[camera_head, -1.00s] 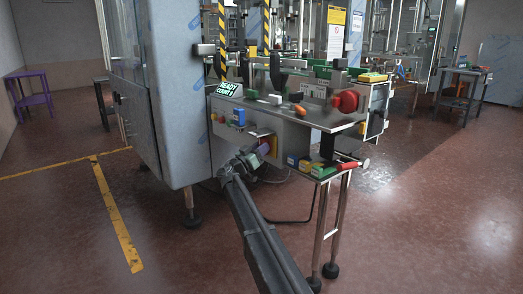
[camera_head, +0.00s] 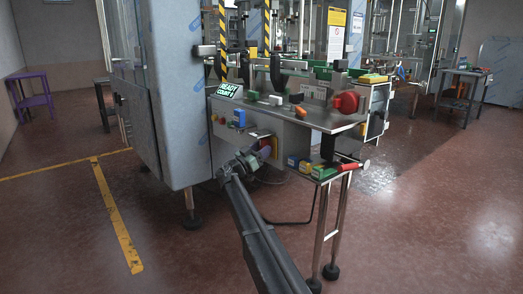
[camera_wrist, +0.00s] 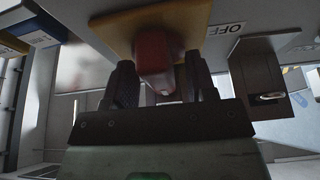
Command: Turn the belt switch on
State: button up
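The belt switch shows in the wrist view as a red handle (camera_wrist: 155,62) on a yellow plate (camera_wrist: 112,27). A white label reading OFF (camera_wrist: 226,29) is beside the plate, to its right. My gripper (camera_wrist: 162,82) has one dark finger on each side of the red handle. The fingers are very close to the handle, and I cannot tell whether they press on it. In the head view my gripper (camera_head: 256,153) is at the front panel of the machine (camera_head: 222,130), below the worktop; the switch is largely hidden there by the gripper.
A small shelf with coloured boxes (camera_head: 299,162) and a red-handled part (camera_head: 348,166) sits right of my gripper. A large red knob (camera_head: 347,102) is on the worktop above. A lit READY display (camera_head: 229,90) is at upper left.

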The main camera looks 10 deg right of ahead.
jog(key=b+v, duration=0.4)
jog(key=v, duration=0.6)
jog(key=shift+s+a+f, duration=0.15)
jog(key=shift+a+f, duration=0.05)
jog(key=shift+a, duration=0.15)
